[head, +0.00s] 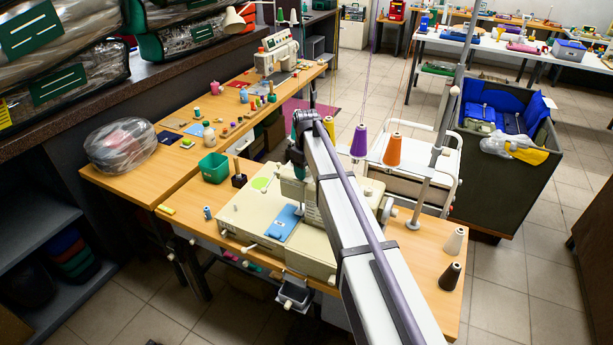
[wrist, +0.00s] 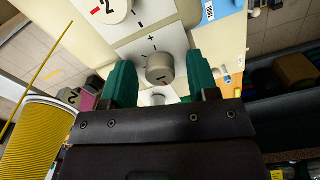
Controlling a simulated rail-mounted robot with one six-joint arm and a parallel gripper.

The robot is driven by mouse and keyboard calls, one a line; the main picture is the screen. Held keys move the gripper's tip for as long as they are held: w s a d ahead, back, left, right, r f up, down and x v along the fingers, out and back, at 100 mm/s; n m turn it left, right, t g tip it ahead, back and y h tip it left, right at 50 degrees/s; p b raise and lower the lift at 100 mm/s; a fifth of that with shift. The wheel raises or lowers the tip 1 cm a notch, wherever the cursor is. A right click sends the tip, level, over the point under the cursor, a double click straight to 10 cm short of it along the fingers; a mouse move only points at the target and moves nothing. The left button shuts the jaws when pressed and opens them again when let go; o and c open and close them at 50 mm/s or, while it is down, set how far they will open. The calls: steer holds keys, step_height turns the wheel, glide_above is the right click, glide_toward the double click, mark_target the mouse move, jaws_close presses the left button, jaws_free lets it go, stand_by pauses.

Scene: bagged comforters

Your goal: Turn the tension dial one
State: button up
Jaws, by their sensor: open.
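My gripper (wrist: 158,62) has two green fingers, one on each side of this dial, open with a small gap each side. I cannot tell how deep the dial sits between them.
A yellow thread spool (wrist: 38,140) fills the lower left of the wrist view. In the head view, purple (head: 359,142) and orange (head: 393,152) thread cones stand behind the machine. A green box (head: 214,168) is left of it. Dark and pale cones stand on the right table end.

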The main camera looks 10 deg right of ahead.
steer(key=c, duration=0.9)
steer(key=shift+m, duration=0.4)
steer(key=m, duration=0.4)
steer(key=shift+m, duration=0.3)
steer(key=m, duration=0.9)
steer(key=shift+s+m, duration=0.1)
steer(key=shift+m, duration=0.3)
steer(key=m, duration=0.4)
steer(key=shift+a+m, duration=0.1)
steer(key=shift+m, duration=0.2)
